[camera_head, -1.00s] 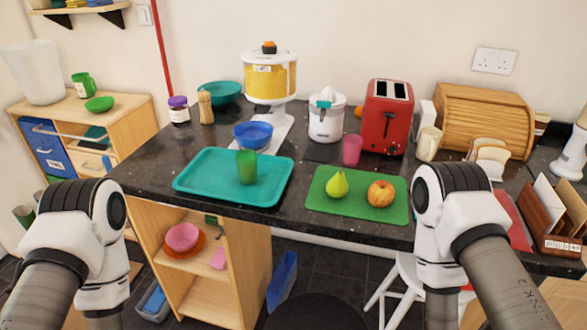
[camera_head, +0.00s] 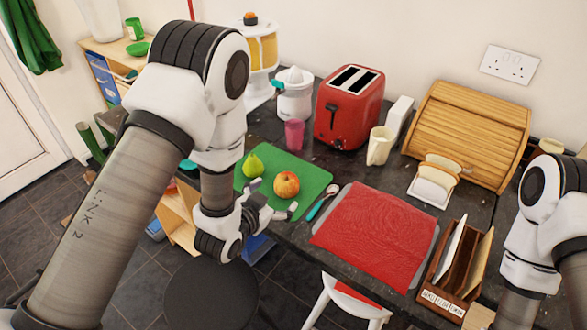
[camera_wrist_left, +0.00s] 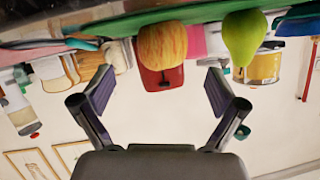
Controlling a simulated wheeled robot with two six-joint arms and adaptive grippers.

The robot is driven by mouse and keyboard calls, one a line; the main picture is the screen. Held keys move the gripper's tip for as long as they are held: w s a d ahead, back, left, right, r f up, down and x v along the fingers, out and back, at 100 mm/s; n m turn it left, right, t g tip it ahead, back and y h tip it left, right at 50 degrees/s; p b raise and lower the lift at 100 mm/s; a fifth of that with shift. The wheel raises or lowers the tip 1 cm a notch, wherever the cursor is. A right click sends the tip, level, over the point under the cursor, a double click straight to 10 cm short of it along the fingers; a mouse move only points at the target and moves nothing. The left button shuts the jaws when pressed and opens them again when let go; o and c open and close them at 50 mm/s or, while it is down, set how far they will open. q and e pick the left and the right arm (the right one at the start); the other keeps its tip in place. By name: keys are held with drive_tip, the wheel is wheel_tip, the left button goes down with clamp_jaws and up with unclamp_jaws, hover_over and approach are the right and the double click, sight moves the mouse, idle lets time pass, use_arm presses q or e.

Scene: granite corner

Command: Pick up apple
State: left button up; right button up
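The red-and-yellow apple (camera_head: 287,184) sits on the green cutting board (camera_head: 308,171), right of the green pear (camera_head: 253,166). My left gripper (camera_head: 274,198) is open and empty at the board's front edge, close to the apple on its near side. In the left wrist view, which is upside down, the apple (camera_wrist_left: 162,46) shows ahead of the gap between the open fingers (camera_wrist_left: 160,90), apart from them. The pear (camera_wrist_left: 242,38) is to its right there. My right arm is at the right edge; its gripper is out of view.
A pink cup (camera_head: 294,135) and red toaster (camera_head: 349,107) stand behind the board. A spoon (camera_head: 323,203) and a red cloth (camera_head: 375,237) on a grey tray lie to its right. A letter rack (camera_head: 455,268) and black stool (camera_head: 208,293) are nearer.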

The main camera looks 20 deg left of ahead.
sight(282, 190)
use_arm(q)
drive_tip(key=p+x, duration=0.1)
drive_tip(key=x, duration=0.2)
drive_tip(key=shift+w, duration=0.25)
drive_tip(key=shift+w+d+f+p, duration=0.1)
drive_tip(key=shift+w+d+p, duration=0.15)
drive_tip(key=shift+w+p, duration=0.55)
drive_tip(key=shift+w+f, duration=0.6)
drive_tip(key=shift+w, duration=0.2)
drive_tip(key=shift+w+f, duration=0.2)
drive_tip(key=shift+s+r, duration=0.2)
drive_tip(key=shift+s, duration=0.05)
drive_tip(key=c, duration=1.3)
